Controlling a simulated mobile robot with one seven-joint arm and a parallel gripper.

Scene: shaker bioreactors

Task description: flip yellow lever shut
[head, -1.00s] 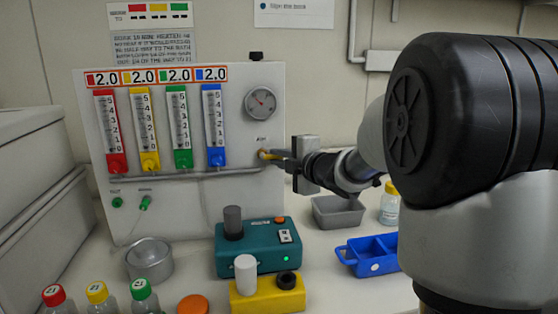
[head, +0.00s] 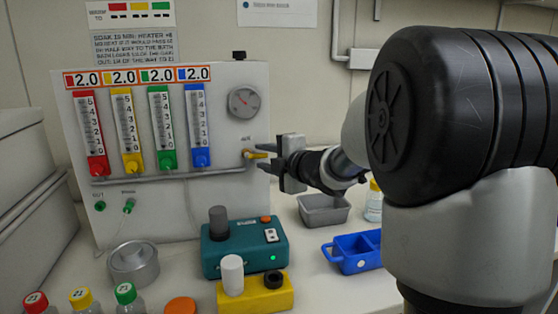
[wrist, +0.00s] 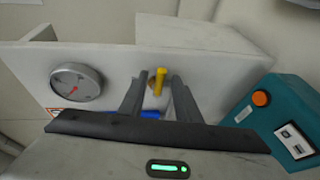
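The yellow lever (head: 257,154) sticks out from the right part of the white gas panel (head: 225,160), below the round gauge. In the wrist view the yellow lever (wrist: 160,78) is a short bar above a tan valve body, seen between my fingers. My gripper (wrist: 160,84) is open, with one dark finger on each side of the lever and visible gaps. In the head view my gripper (head: 268,150) is at the lever from the right. Whether a finger touches the lever cannot be told.
The round gauge (head: 243,102) is above the lever; four coloured flow tubes are to its left. A teal device (head: 240,248), a yellow block (head: 258,297), a blue tray (head: 352,252) and a grey bin (head: 324,211) stand on the bench below.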

